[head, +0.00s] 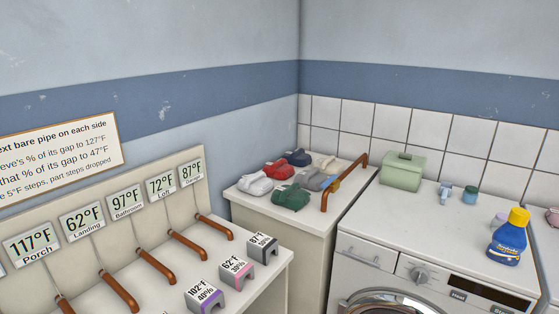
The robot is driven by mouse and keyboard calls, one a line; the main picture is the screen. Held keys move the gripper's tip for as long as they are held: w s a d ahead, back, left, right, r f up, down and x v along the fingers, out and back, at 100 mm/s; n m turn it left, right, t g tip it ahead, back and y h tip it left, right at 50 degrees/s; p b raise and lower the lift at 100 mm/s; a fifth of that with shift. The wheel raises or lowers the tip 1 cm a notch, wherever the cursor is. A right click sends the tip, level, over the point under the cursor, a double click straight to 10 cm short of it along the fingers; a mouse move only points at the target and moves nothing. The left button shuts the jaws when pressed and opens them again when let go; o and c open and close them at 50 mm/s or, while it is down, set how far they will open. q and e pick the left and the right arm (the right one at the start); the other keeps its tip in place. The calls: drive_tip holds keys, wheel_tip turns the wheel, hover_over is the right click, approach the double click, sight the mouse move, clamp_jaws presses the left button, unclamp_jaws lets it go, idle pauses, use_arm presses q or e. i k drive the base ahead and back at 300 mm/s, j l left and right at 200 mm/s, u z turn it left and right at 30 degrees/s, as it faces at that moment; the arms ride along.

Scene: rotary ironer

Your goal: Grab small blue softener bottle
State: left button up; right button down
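A blue bottle with a yellow cap (508,243) stands upright on the right part of the white washing machine's top (412,222). It has a label whose words are too small to read. It is the only blue bottle that I can make out clearly. Neither of my grippers is in view.
On the machine top are a green lidded box (402,172), a small light-blue item (445,193), a teal jar (470,195) and a pale purple item (499,219) close behind the bottle.

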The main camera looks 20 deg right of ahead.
sight(509, 240)
drive_tip(key=z, duration=1.95)
drive_tip(key=i+l, duration=0.1)
drive_tip(key=l, duration=0.5)
drive_tip(key=i+z, duration=0.05)
